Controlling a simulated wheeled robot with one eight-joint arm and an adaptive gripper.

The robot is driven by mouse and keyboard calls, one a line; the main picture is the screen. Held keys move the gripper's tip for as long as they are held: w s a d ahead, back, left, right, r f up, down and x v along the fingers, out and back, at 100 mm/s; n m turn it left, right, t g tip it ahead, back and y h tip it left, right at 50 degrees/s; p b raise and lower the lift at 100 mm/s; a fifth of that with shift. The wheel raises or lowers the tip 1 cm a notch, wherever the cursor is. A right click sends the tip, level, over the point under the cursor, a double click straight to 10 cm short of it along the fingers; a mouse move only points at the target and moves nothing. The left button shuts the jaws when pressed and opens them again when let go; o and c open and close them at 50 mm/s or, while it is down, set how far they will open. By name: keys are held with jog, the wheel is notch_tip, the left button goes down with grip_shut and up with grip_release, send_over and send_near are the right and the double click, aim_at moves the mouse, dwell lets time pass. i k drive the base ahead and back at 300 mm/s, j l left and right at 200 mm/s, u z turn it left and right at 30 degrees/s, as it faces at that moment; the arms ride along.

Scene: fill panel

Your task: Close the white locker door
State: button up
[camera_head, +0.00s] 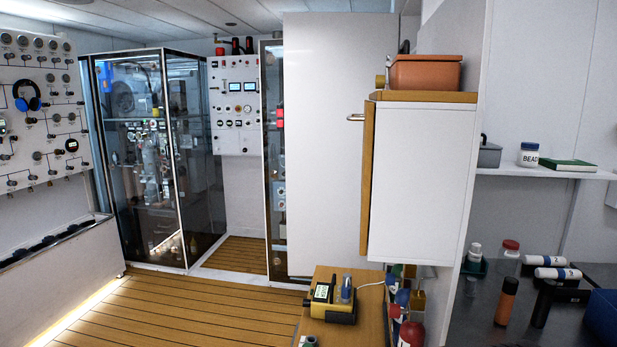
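The white locker (420,185) is a box with a plain white side facing me, at right of centre in the head view. Its door (367,180) is a wood-coloured panel on the locker's left side, seen almost edge-on. A small metal bar handle (355,118) sticks out to the left near the door's top. The door looks at or close to the locker's front, slightly slanted; I cannot tell whether a narrow gap is there. The locker's inside is hidden. My gripper is not in view.
An orange-brown box (426,72) stands on the locker's wooden top. Below is a wooden bench (340,318) with a yellow device (333,303), beside several bottles. A tall white panel (325,150) stands behind. Plank floor (190,308) at left is clear.

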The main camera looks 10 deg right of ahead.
aim_at(333, 62)
jog(key=i+j+u, duration=0.25)
jog(key=j, duration=0.25)
jog(key=i+j+u, duration=0.1)
jog(key=j+u, duration=0.15)
jog(key=j, duration=0.2)
jog(key=i+j+u, duration=0.55)
jog(key=j, duration=0.25)
jog(key=i+j, duration=0.25)
jog(key=i, duration=0.15)
jog(key=i+j, duration=0.3)
jog(key=i, duration=0.15)
jog(key=i+l+z, duration=0.1)
jog(key=i+z, duration=0.7)
jog(key=i+j+z, duration=0.15)
jog(key=i+z, duration=0.45)
jog(key=i, duration=0.45)
jog(key=i+z, duration=0.2)
jog(key=i, duration=0.5)
jog(key=i+j+z, duration=0.25)
jog(key=i, duration=0.4)
jog(key=i+j+z, duration=0.2)
jog(key=z, duration=0.15)
jog(key=i+j+z, duration=0.55)
jog(key=j+z, duration=0.15)
jog(key=i+j+z, duration=0.2)
jog(key=j+z, duration=0.15)
jog(key=i+j+z, duration=0.1)
jog(key=j+z, duration=0.25)
jog(key=j, duration=0.15)
